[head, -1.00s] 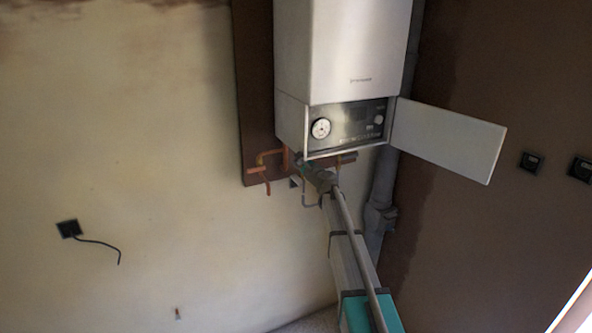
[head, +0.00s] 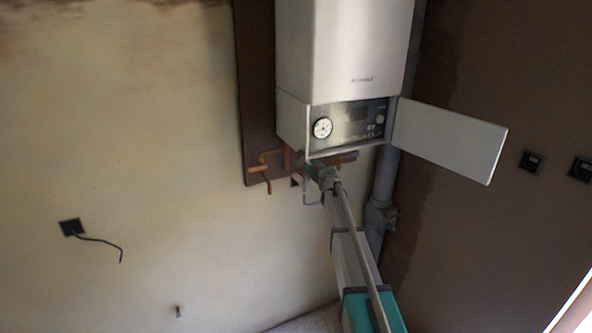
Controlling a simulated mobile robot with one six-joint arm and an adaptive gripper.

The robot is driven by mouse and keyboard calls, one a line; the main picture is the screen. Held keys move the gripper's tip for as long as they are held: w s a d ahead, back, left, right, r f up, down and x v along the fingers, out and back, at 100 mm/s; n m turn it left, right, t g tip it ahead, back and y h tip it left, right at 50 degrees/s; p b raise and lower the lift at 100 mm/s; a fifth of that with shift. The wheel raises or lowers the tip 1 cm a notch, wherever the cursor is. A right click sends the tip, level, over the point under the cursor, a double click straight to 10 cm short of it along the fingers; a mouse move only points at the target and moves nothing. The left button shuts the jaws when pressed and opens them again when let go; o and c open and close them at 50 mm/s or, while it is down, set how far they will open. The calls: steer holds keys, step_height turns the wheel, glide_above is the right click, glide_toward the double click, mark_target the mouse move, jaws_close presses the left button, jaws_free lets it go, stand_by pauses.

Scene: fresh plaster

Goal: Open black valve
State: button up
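The white boiler (head: 342,45) hangs on the wall, and copper pipes (head: 270,158) come out below it. My arm reaches up from the lower right, and my gripper (head: 318,172) is among the pipes just under the boiler. It is small and dark there, and I cannot tell whether its fingers are open or shut. A small dark piece (head: 295,182) shows just left of my gripper. I cannot tell whether it is the black valve or a part of my gripper. No valve handle can be made out clearly, as my gripper and arm cover part of the pipework.
The boiler's front flap (head: 448,140) hangs open to the right, above and right of my arm. A grey drain pipe (head: 384,190) runs down the corner behind my arm. A black wall box (head: 72,227) with a loose cable is at left. The wall between is clear.

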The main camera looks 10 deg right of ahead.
steer(key=d+m, duration=0.1)
steer(key=m, duration=0.1)
steer(key=w+d+m, duration=0.1)
steer(key=m, duration=0.1)
steer(key=w+d+r+m, duration=0.1)
steer(key=m, duration=0.2)
steer(key=shift+h, duration=0.4)
steer(key=d+v, duration=0.1)
steer(key=v, duration=1.2)
steer(key=shift+w+f, duration=0.25)
steer(key=shift+f, duration=0.3)
